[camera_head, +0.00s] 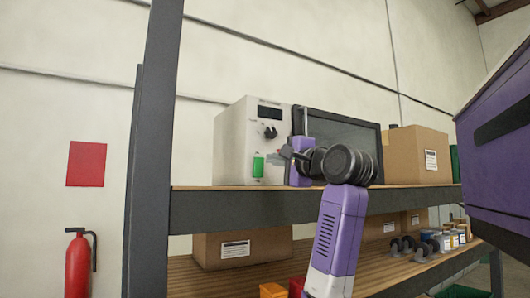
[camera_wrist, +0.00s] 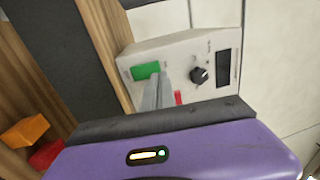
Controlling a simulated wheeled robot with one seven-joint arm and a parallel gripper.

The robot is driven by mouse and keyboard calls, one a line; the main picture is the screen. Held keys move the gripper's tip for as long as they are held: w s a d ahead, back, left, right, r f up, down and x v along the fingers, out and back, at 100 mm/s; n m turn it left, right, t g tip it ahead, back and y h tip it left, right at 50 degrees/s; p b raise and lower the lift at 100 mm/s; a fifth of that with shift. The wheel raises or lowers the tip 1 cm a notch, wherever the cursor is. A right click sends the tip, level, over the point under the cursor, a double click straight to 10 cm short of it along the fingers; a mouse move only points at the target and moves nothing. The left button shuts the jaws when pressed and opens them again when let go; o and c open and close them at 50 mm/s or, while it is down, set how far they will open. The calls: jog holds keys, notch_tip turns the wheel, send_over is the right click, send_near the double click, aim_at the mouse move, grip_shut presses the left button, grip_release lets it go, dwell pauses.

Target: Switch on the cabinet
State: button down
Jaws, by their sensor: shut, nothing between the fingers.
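The white cabinet (camera_head: 232,140) stands on the upper shelf in the head view. Its front has a dark display (camera_head: 270,113), a black knob (camera_head: 271,132) and a green button (camera_head: 258,166). The wrist view shows the cabinet face (camera_wrist: 185,52) tilted, with the green button (camera_wrist: 145,70), the knob (camera_wrist: 200,75) and a red button (camera_wrist: 178,97). My gripper (camera_head: 273,158) is shut and empty, in front of the panel beside the green button.
A dark-framed panel (camera_head: 345,130) stands right of the cabinet, behind my arm. A cardboard box (camera_head: 415,155) is further right. A dark upright post (camera_head: 152,150) stands left of the cabinet. The lower shelf (camera_head: 185,276) holds boxes, bins and small items.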

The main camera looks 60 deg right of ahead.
aim_at(260, 158)
jog(key=shift+p+x, duration=0.9)
jog(key=shift+x, duration=1.55)
jog(key=shift+d, duration=0.1)
